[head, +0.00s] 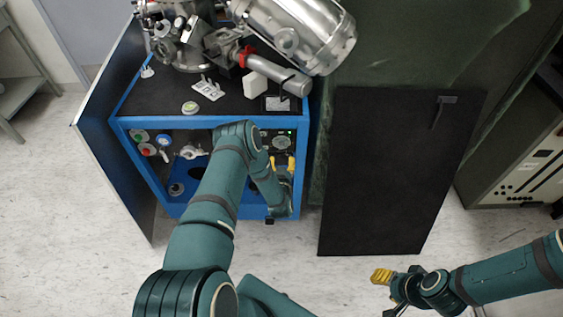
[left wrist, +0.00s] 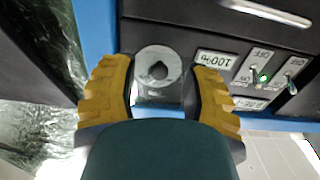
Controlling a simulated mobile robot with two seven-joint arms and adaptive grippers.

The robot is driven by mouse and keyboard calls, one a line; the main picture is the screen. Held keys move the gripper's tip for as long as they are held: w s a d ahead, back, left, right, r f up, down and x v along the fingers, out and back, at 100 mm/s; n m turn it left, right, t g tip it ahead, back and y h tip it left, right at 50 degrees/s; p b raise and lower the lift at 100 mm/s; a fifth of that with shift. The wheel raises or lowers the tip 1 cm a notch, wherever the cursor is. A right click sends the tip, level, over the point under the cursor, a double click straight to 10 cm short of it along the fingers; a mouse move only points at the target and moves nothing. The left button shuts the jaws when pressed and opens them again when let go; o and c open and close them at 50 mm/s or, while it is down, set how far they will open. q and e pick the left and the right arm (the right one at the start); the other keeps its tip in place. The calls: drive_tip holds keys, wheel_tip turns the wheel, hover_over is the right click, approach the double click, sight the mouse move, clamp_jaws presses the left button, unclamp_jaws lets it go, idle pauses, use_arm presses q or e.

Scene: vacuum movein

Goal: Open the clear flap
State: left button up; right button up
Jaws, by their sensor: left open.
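The clear flap (left wrist: 158,95) looks like a small translucent cover over a round pale dial (left wrist: 158,66) on a black panel, in the left wrist view. Its outline is faint, and it appears closed. In the head view the dial (head: 281,142) is small, on the right part of the cabinet front. My left gripper (head: 282,163) is open in front of it. In the left wrist view the yellow fingers (left wrist: 158,95) stand either side of the flap with nothing held; contact cannot be told. My right gripper (head: 384,277) is low at the right, away from the cabinet; its opening is unclear.
The blue-framed cabinet (head: 205,120) carries steel vacuum parts (head: 295,35) on top. Switches with a green light (left wrist: 264,77) sit right of the dial. A dark open door (head: 110,120) stands at left, and a black panel (head: 390,170) at right. Floor in front is clear.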

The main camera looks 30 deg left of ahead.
use_arm(q)
drive_tip(key=shift+w+a, duration=0.2)
drive_tip(key=shift+w, duration=0.1)
drive_tip(key=shift+c, duration=0.4)
clamp_jaws()
drive_tip(key=shift+r, duration=0.1)
